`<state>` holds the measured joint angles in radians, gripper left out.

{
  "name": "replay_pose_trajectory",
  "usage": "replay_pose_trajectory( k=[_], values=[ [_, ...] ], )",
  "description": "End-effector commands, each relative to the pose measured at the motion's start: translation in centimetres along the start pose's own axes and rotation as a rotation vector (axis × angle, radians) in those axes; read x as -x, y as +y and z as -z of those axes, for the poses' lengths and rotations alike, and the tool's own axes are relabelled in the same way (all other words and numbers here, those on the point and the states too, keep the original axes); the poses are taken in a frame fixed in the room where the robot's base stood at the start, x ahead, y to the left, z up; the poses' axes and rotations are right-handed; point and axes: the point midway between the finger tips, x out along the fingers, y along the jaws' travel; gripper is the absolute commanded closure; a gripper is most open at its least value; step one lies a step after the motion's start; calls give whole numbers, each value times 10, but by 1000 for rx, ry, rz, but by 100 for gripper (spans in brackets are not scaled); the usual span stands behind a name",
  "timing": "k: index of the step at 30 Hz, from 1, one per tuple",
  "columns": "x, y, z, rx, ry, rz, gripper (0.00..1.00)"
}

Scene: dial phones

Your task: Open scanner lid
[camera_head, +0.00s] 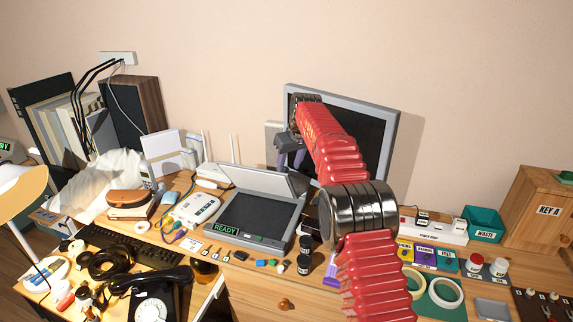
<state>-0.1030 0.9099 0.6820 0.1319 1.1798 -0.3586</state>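The grey scanner (240,239) sits on the desk in the middle, with a lit READY display on its front edge. Its dark glass is exposed. The light grey lid (258,180) stands raised at the back of the scanner, leaning backward. My gripper (290,164) is above and behind the lid's right part, in front of the monitor. Its two fingers point down with a gap between them, and nothing shows in the gap. Whether a fingertip touches the lid is too small to tell. My red arm hides the area right of the scanner.
A monitor (376,130) stands behind my arm. A black dial phone (150,290), keyboard (130,245) and white device (196,208) lie to the left. Small bottles (305,262) stand close to the scanner's right front. A power strip (432,228) and green waste bin (482,224) are at right.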

Motion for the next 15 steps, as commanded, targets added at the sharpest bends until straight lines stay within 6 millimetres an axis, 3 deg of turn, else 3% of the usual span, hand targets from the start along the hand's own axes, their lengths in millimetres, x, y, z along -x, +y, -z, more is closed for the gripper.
replay_pose_trajectory(
  k=[1,8,15],
  values=[
    [-7,1,-5,-2,-13,1,61],
    [-7,0,-4,-1,-11,3,61],
    [11,-1,-2,0,-5,2,61]
  ],
)
